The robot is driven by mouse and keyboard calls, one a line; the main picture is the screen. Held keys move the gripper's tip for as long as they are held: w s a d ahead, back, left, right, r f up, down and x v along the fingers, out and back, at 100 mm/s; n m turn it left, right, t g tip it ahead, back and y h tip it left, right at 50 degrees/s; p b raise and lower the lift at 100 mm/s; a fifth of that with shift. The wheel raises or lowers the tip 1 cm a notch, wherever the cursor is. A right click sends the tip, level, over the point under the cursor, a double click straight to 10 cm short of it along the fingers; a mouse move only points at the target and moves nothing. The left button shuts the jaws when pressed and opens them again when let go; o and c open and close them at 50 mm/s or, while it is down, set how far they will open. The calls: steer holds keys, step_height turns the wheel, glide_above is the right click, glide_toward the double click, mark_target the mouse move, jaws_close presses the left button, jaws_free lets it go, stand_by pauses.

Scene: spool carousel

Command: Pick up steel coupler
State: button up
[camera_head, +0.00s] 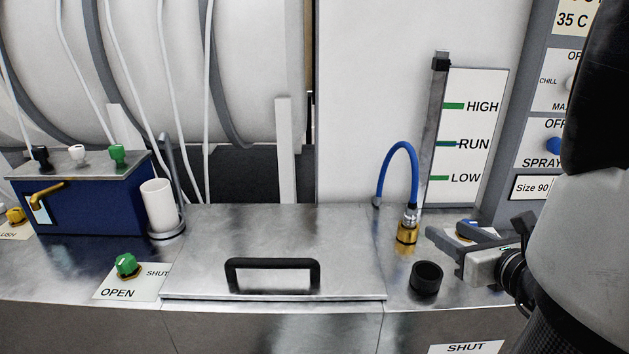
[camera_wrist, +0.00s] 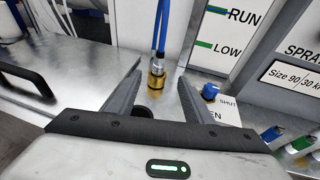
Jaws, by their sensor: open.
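The steel coupler (camera_head: 411,214) is a silver fitting on the end of a blue hose (camera_head: 398,150). It stands upright on a brass fitting (camera_head: 407,235) on the metal counter. My gripper (camera_head: 446,251) is open and empty, to the right of the coupler and apart from it. In the wrist view the coupler (camera_wrist: 158,66) and brass fitting (camera_wrist: 156,81) show beyond the gap between my fingertips (camera_wrist: 159,77). No contact is visible.
A black cup (camera_head: 427,279) stands on the counter close to my gripper. A blue valve handle (camera_head: 477,230) is behind it, and a level gauge (camera_head: 466,140) rises behind the hose. A lid with a black handle (camera_head: 272,264) lies to the left.

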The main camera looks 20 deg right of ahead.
mark_target(415, 213)
steer(key=w+p, duration=0.1)
steer(key=p, duration=0.2)
steer(key=shift+r, duration=0.2)
steer(key=x, duration=0.6)
steer(key=f+x, duration=0.1)
steer(key=x, duration=0.2)
steer(key=shift+b+x, duration=0.5)
steer(key=shift+x, duration=2.55)
jaws_close()
